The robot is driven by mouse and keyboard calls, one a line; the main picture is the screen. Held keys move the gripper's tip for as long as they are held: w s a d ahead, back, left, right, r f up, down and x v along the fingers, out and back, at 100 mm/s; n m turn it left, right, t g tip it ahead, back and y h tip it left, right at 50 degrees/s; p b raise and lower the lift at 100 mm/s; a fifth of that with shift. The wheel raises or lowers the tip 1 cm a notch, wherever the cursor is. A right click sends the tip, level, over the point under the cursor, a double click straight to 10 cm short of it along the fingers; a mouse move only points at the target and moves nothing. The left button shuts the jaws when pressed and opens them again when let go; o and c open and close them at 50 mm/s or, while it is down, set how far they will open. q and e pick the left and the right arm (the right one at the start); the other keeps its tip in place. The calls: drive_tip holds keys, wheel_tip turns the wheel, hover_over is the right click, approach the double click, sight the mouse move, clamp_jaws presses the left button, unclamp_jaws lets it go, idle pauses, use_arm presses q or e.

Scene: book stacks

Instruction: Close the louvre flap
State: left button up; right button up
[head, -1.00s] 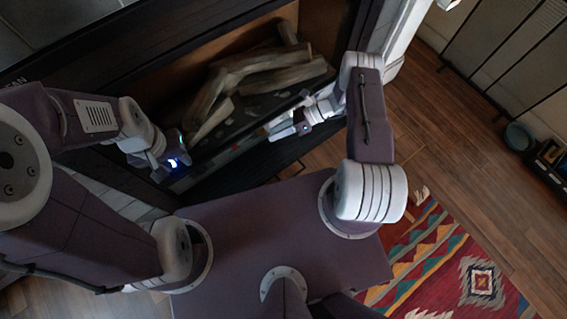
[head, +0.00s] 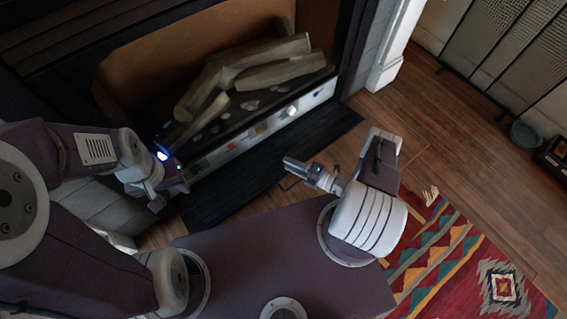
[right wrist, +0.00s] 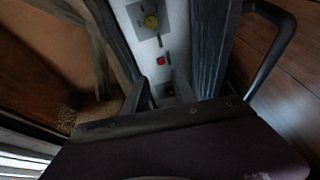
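The louvre flap (head: 270,165) is a long dark slatted panel, folded down and out in front of the fireplace's control strip (head: 262,130). It also shows in the right wrist view (right wrist: 208,45), beside the strip with its yellow and red controls. My right gripper (head: 290,166) is in front of the flap's outer edge, right of its middle, with a gap between its fingers and nothing held. My left gripper (head: 180,185) is by the flap's left end; its fingers are too small and dark to read. Contact with the flap cannot be told.
Pale logs (head: 245,70) lie in the fireplace above the strip. A white plinth (head: 385,70) stands to the right. A patterned rug (head: 470,260), a wire screen (head: 510,55) and a blue bowl (head: 524,134) are further right. Wooden floor (head: 430,125) between them is clear.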

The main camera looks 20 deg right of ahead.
drive_tip(key=x, duration=0.3)
drive_tip(key=shift+w+a+b, duration=0.1)
drive_tip(key=shift+w+b, duration=0.05)
drive_tip(key=shift+b, duration=0.25)
clamp_jaws()
idle(1.0)
unclamp_jaws()
